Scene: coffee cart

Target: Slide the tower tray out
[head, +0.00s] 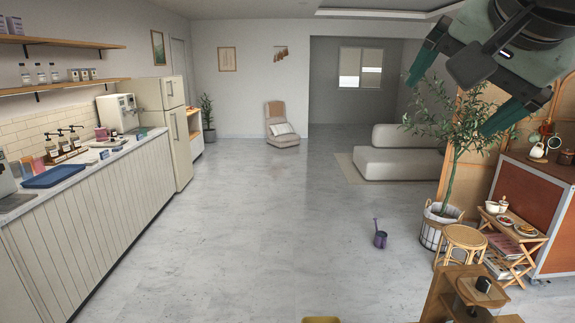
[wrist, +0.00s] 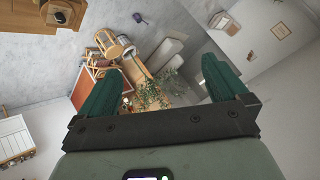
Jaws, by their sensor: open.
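My gripper (head: 450,104) is high at the upper right of the head view, with its two green fingers spread apart and nothing between them. In the wrist view my gripper (wrist: 160,76) also shows open and empty, over a tilted view of the room. A wooden stand (head: 440,297) with a small dark-topped piece is cut off by the bottom edge of the head view; I cannot tell whether it is the tower. A wooden piece (wrist: 64,12) also shows at the top left of the wrist view. No tower tray can be made out clearly. My gripper touches nothing.
A red-panelled cart (head: 543,215) and a folding wooden stand with dishes (head: 520,232) stand at right. Near them are a rattan stool (head: 464,240), a potted tree (head: 450,170) and a purple watering can (head: 380,239). A long counter (head: 95,205) lines the left.

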